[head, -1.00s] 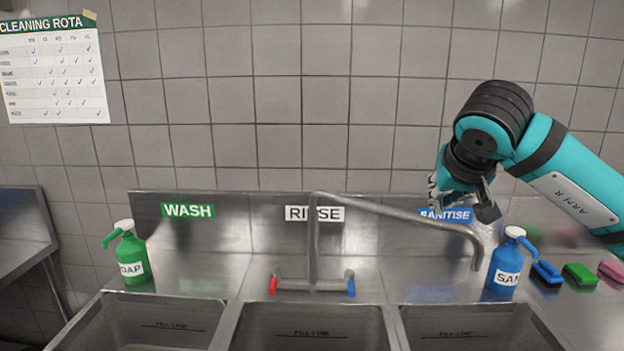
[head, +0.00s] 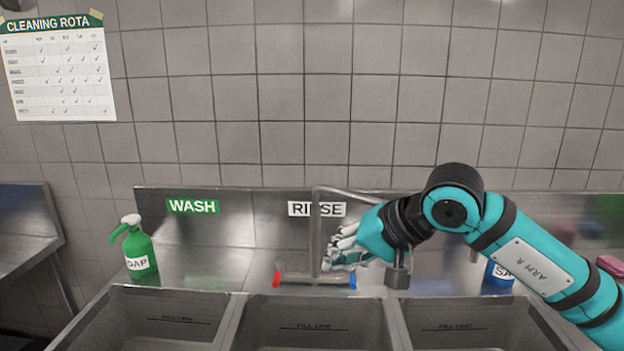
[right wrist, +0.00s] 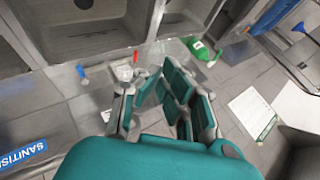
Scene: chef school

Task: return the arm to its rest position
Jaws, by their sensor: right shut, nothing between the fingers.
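My right arm (head: 545,265), teal and black, reaches in from the right. Its right gripper (head: 343,250) has teal and pale grey fingers and points left, in front of the sink's back ledge. It overlaps the swan-neck tap (head: 315,225) near the tap's base; I cannot tell whether they touch. The fingers are shut and empty. They also show in the right wrist view (right wrist: 162,85), above the sink area. The arm hides the SANITISE label and most of the blue bottle (head: 498,275) in the head view. My left gripper is not in view.
Three sink basins (head: 318,340) line the front. A green soap bottle (head: 138,250) stands left. Red (head: 277,280) and blue (head: 352,282) tap handles flank the tap base. A pink sponge (head: 610,267) lies far right.

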